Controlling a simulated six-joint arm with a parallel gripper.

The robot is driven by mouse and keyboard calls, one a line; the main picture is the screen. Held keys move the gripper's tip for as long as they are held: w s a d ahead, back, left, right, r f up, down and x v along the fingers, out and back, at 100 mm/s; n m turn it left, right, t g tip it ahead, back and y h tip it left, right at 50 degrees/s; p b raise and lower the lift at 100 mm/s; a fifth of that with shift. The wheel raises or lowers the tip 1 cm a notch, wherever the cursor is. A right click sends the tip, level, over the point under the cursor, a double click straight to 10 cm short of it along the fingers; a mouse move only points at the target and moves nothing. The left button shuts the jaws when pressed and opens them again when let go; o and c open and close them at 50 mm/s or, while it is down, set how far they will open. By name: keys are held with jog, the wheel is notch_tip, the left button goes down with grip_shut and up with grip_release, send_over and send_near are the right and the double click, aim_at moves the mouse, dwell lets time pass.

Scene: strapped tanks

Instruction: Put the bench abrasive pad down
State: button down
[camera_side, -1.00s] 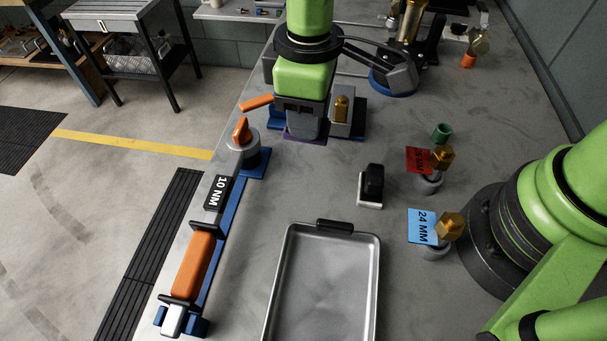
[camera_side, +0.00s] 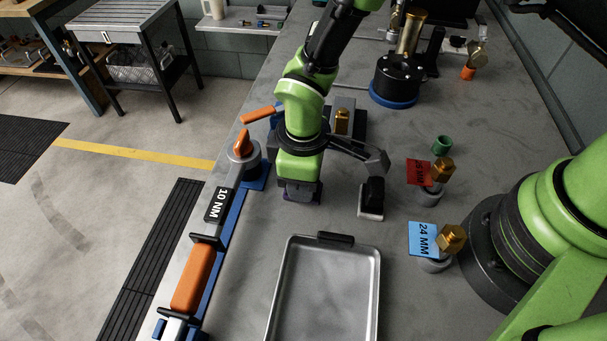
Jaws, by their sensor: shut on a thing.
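My gripper (camera_side: 302,190) points straight down over the bench, left of the middle, shut on the bench abrasive pad. Only a thin dark purple edge of the pad (camera_side: 303,200) shows beneath the gripper; the fingers and wrist hide the rest. The pad is low over the grey bench top, between the long torque wrench on the left and a black-handled block on the right. I cannot tell whether its underside touches the bench.
A metal tray (camera_side: 322,295) lies in front. The black-handled block (camera_side: 372,196) stands close on the right. The orange-handled 10 NM wrench (camera_side: 195,275) lies along the left edge. Brass-topped sockets with red (camera_side: 420,172) and blue (camera_side: 422,239) tags stand at right.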

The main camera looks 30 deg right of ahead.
jog(key=shift+f, duration=0.1)
jog(key=c, duration=0.7)
grip_release()
jog(key=shift+c, duration=0.2)
notch_tip(320, 180, up, 12)
jog(key=shift+r, duration=0.2)
jog(key=s+d+r+m+t+y, duration=0.1)
jog(key=s+d+r+m+t, duration=0.2)
jog(key=d+r, duration=0.4)
jog(key=s+d+r+m+t+y, duration=0.1)
jog(key=s+d+r+m, duration=0.2)
jog(key=d+r+m, duration=0.45)
jog(key=s+d+r+m+t, duration=0.2)
jog(key=s+r+t, duration=0.1)
jog(key=s, duration=0.4)
jog(key=shift+s+m, duration=0.15)
jog(key=shift+m, duration=0.2)
